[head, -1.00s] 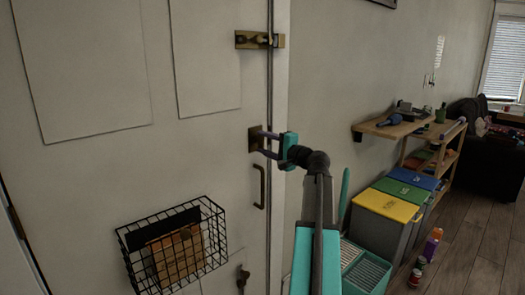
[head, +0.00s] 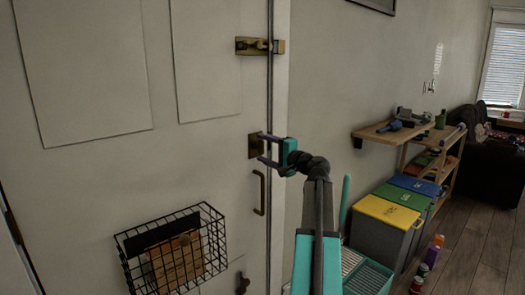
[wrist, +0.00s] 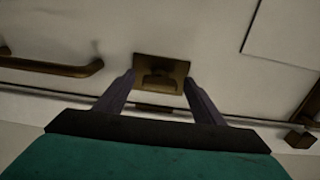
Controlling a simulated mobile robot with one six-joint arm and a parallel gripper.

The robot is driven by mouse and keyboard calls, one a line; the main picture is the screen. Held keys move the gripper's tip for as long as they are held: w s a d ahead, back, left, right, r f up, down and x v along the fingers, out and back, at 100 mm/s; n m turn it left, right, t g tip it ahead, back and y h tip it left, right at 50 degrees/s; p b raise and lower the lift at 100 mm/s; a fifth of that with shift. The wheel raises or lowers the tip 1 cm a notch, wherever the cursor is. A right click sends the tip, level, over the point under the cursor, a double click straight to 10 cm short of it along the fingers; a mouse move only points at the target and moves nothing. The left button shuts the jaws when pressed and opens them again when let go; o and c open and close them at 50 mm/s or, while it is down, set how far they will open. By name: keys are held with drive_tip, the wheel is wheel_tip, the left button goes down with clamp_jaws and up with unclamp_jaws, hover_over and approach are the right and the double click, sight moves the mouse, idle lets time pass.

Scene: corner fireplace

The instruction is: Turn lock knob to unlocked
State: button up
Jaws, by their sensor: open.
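The lock knob (wrist: 158,80) is a dark bronze thumb-turn on a square brass plate (wrist: 176,66) fixed to the white door. In the head view the plate (head: 254,146) sits near the door's right edge, and the knob is hard to make out. My gripper (wrist: 159,82) is open, its two dark fingers reaching toward the plate, one on either side of the knob. In the head view my gripper (head: 263,148) is right at the plate. I cannot tell whether the fingers touch the knob; nothing is visibly held.
A brass latch (head: 260,45) is above the lock and a bronze pull handle (head: 259,192) below it. A black wire basket (head: 172,250) hangs on the door at lower left. Lidded bins (head: 388,210) and a wooden shelf (head: 385,135) stand along the wall at right.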

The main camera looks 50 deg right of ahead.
drive_tip(key=shift+s, duration=0.15)
drive_tip(key=s, duration=1.3)
drive_tip(key=shift+s+a, duration=0.3)
drive_tip(key=shift+a, duration=0.15)
